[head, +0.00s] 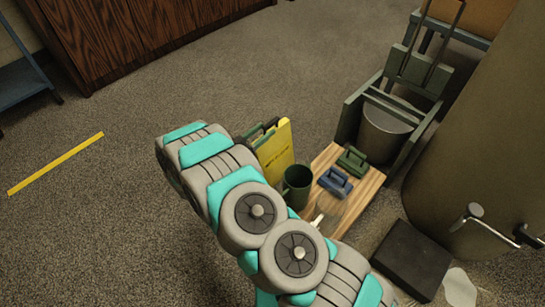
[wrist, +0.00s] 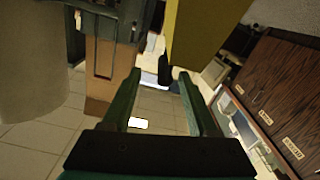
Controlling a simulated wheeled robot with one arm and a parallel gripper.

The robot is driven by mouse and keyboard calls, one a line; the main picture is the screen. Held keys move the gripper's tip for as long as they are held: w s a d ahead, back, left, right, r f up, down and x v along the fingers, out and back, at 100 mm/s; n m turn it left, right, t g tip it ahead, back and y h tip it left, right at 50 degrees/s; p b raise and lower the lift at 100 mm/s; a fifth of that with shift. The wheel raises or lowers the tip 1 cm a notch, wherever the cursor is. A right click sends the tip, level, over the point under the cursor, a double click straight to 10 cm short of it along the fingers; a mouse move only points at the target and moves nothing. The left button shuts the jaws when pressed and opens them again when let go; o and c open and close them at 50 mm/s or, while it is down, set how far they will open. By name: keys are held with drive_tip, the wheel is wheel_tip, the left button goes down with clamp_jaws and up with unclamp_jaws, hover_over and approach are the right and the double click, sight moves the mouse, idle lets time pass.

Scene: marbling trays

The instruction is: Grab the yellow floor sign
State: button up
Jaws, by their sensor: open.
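The yellow floor sign (head: 276,152) stands upright in the head view, just beyond my arm and left of a wooden-topped surface. My arm hides its lower left part. In the wrist view the yellow sign (wrist: 203,32) fills the top middle, ahead of the fingers and mostly toward the right one. My gripper (wrist: 158,76) is open, its two dark green fingers apart, with nothing clearly held between them. A small dark piece shows by the sign's corner between the fingertips. In the head view my gripper is largely hidden behind my arm and the sign.
Right of the sign, the wooden top (head: 366,188) carries a green mug (head: 297,186), a blue handled block (head: 335,182) and a green one (head: 352,160). A green frame with a grey bucket (head: 385,133) and a large drum (head: 470,150) stand farther right.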

sight(273, 122)
drive_tip(key=x, duration=0.5)
drive_tip(key=shift+w, duration=0.5)
clamp_jaws()
idle(1.0)
